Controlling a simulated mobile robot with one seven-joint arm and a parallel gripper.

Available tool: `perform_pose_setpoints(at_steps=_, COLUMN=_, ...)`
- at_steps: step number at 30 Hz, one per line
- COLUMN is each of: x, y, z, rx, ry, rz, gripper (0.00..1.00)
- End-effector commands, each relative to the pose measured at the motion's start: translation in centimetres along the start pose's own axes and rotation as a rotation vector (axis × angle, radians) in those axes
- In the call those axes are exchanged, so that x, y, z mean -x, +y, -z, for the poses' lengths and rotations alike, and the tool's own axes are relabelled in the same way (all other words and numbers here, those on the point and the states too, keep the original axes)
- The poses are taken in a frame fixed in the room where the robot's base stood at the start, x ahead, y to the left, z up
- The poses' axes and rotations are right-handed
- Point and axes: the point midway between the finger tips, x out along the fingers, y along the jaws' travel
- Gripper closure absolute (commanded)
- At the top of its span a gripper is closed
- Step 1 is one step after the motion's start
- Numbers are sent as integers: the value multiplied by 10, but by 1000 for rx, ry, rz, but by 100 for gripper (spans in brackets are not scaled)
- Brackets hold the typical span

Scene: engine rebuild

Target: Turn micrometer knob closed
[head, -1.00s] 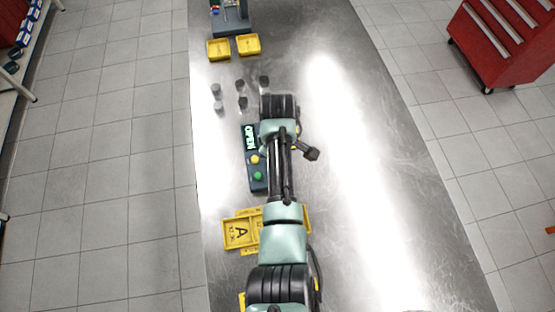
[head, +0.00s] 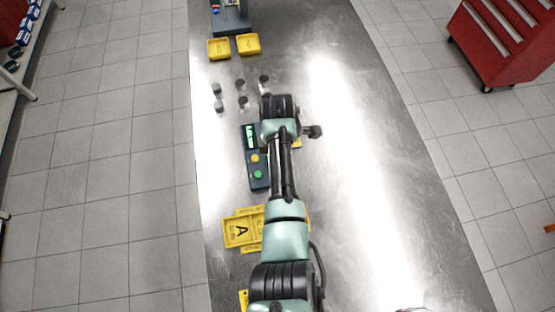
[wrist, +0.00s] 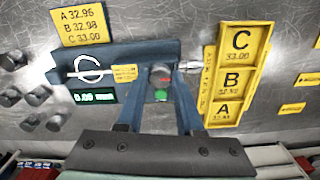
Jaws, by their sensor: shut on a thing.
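The micrometer station is a dark blue block (wrist: 125,52) lying across the upper middle of the wrist view. A pale C-shaped micrometer frame (wrist: 96,68) sits at its left. The grey knob (wrist: 160,70) is between the tips of my gripper (wrist: 161,76), which is shut on it; the fingers hide part of its sides. The small display (wrist: 94,97) shows green digits that look like 0.00 mm. In the head view the display (head: 249,136) is beside my arm, and my arm hides the knob and fingers.
Several grey cylinders (wrist: 36,95) stand left of the station. A yellow tray marked C, B and A (wrist: 238,75) lies to its right, and a yellow sign (wrist: 79,27) is behind it. Two yellow bins (head: 219,48) sit farther up the table. The table's right side is clear.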

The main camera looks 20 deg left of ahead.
Motion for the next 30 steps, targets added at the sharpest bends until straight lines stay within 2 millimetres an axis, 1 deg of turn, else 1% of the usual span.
perform_pose_setpoints(at_steps=14, x=2, y=2, z=0, rx=18, ry=0, rz=-5, gripper=100)
perform_pose_setpoints(at_steps=15, x=2, y=2, z=0, rx=18, ry=0, rz=-5, gripper=62)
perform_pose_setpoints(at_steps=17, x=2, y=2, z=0, rx=17, ry=0, rz=-5, gripper=52)
perform_pose_setpoints(at_steps=18, x=2, y=2, z=0, rx=17, ry=0, rz=-4, gripper=44)
perform_pose_setpoints(at_steps=20, x=1, y=1, z=0, rx=17, ry=0, rz=-4, gripper=34)
perform_pose_setpoints(at_steps=30, x=2, y=1, z=0, rx=15, ry=0, rz=-1, gripper=34)
